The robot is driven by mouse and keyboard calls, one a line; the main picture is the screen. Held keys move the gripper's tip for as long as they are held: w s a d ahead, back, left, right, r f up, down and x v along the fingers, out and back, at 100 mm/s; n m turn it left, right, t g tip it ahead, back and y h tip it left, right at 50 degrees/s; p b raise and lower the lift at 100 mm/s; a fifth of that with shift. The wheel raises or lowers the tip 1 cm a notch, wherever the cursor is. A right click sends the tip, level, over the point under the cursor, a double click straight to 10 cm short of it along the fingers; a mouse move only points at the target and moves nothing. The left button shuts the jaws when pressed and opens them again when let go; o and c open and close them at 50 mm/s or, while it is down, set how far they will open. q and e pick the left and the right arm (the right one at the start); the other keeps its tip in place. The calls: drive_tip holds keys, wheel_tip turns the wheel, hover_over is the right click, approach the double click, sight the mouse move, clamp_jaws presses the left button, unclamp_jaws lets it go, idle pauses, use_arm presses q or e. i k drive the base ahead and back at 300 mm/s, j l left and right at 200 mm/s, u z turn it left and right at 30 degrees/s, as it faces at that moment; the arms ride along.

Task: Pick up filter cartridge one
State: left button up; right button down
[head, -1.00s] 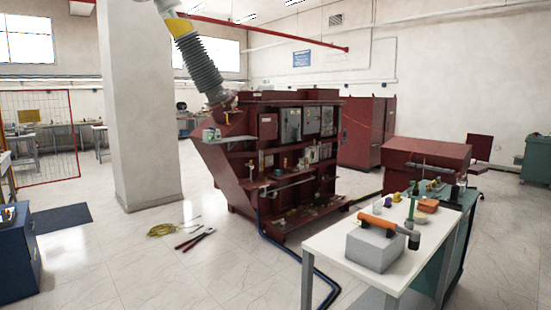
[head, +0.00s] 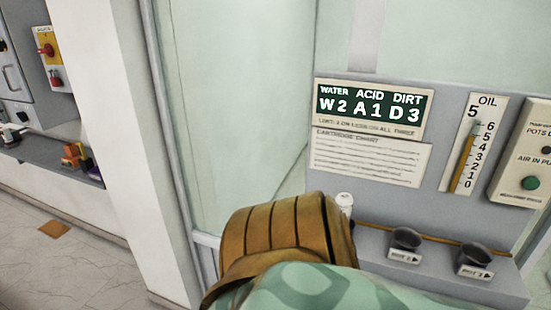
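I cannot make out filter cartridge one for sure in the head view. A small white capped object (head: 344,203) stands just behind the right edge of a large brown ribbed shape (head: 285,235). It is partly hidden, and I cannot tell what it is. Two dark cups (head: 405,239) sit on a ledge at the lower right, each above a small white label; the print is too small to read surely. A cartridge chart (head: 370,158) is on the grey panel above. Neither of my grippers is in view.
A pale green patterned surface (head: 330,290) fills the bottom. Floor shows at left.

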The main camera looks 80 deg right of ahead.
sight(346, 201)
drive_tip(key=z, duration=3.35)
